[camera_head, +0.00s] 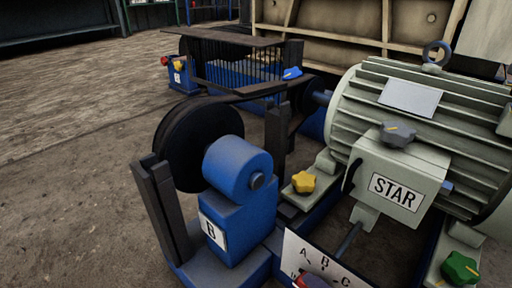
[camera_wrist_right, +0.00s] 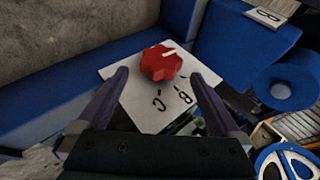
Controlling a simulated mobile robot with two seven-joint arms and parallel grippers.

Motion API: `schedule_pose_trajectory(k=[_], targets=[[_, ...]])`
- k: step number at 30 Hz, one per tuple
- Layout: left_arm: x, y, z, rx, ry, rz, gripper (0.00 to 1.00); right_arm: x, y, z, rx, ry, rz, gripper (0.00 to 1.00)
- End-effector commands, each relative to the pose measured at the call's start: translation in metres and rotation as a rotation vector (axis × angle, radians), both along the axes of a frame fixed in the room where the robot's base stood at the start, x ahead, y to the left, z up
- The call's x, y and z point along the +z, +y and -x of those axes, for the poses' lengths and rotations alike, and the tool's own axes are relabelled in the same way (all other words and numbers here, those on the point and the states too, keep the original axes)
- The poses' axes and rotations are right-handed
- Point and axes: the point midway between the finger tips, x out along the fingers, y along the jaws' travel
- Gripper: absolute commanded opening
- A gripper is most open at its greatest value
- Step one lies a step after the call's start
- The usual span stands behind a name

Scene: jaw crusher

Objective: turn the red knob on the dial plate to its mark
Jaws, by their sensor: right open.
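The red knob (camera_wrist_right: 161,64) sits on the white dial plate (camera_wrist_right: 148,116) in the right wrist view. A short white line on the knob points up and to the right there, away from the letters B and C. My right gripper (camera_wrist_right: 160,76) is open, one finger on each side of the near part of the knob, with nothing held. I cannot tell whether the fingers touch the plate. My left gripper is not in view.
A blue bearing block marked B (camera_head: 238,222) and a dark pulley (camera_head: 190,140) stand left of the plate. The grey motor with a STAR box (camera_head: 395,182) stands right. Yellow (camera_head: 303,182) and green (camera_head: 459,268) knobs are nearby. Open floor lies left.

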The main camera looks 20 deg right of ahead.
Motion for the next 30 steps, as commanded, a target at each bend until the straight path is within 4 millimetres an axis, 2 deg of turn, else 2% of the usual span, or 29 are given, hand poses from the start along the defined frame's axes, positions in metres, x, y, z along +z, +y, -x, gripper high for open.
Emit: schedule_pose_trajectory(k=[1,9,13,22,23,30], targets=[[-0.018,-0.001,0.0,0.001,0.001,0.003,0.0,-0.016,-0.001,-0.009,0.0,-0.004,0.0,1.0],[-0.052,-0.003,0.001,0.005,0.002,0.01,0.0,-0.043,-0.006,-0.039,0.003,-0.003,0.0,1.0],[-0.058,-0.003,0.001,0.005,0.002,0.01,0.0,-0.047,-0.007,-0.046,0.004,-0.002,0.001,1.0],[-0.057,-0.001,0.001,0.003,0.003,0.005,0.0,-0.046,-0.007,-0.047,0.005,-0.001,0.002,1.0],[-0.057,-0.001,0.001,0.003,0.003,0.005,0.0,-0.046,-0.007,-0.047,0.005,-0.001,0.002,0.99],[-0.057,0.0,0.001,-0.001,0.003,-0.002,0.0,-0.046,-0.007,-0.047,0.005,-0.002,0.001,0.72]])
